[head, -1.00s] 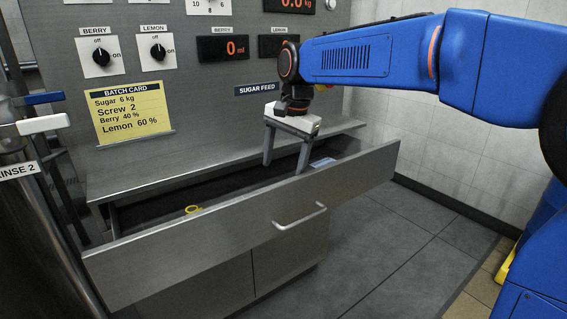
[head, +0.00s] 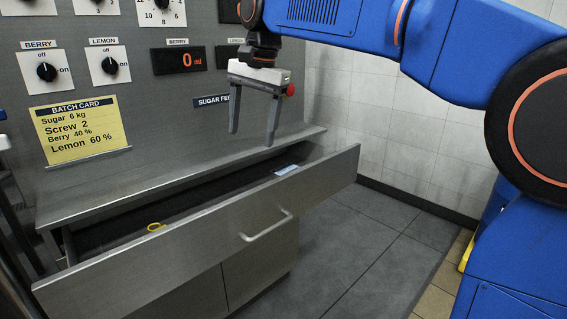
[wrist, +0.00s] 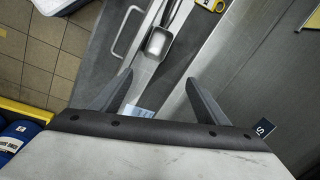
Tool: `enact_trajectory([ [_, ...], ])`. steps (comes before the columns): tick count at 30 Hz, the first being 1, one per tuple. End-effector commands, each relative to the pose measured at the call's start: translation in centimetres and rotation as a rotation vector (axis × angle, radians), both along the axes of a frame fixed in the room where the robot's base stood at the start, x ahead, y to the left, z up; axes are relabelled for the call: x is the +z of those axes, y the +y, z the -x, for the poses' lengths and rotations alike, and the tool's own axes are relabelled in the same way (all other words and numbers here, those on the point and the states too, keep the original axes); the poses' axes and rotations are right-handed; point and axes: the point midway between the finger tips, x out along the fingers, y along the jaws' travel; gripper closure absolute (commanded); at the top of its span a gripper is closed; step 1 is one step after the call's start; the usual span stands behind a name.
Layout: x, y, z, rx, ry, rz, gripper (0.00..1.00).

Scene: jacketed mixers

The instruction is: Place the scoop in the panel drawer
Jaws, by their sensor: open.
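The panel drawer (head: 205,240) is pulled open below the grey panel; its front and handle also show in the wrist view (wrist: 127,32). A metal scoop (wrist: 158,43) with a squarish bowl appears to lie inside the open drawer in the wrist view, its handle running toward the top edge. In the head view the drawer front hides the scoop. My gripper (head: 252,138) is open and empty, fingers pointing down, above the drawer's right part and apart from it. Its two fingers also frame the lower part of the wrist view (wrist: 160,92).
A yellow ring-like item (head: 156,227) shows in the drawer's left part, and a pale blue flat item (head: 287,170) near its right end. A ledge (head: 180,172) runs above the drawer. The panel carries knobs, displays and a yellow batch card (head: 78,128). Floor to the right is clear.

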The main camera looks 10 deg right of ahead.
Motion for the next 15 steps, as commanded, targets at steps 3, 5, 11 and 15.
enact_trajectory([
  [3,0.1,0.0,0.0,0.0,0.0,0.0,0.31],
  [5,0.1,-0.1,0.1,0.001,-0.001,0.001,0.31],
  [11,-1.0,-3.4,1.9,0.037,-0.036,0.009,0.31],
  [15,-3.0,-7.6,4.8,0.097,-0.086,0.027,0.31],
])
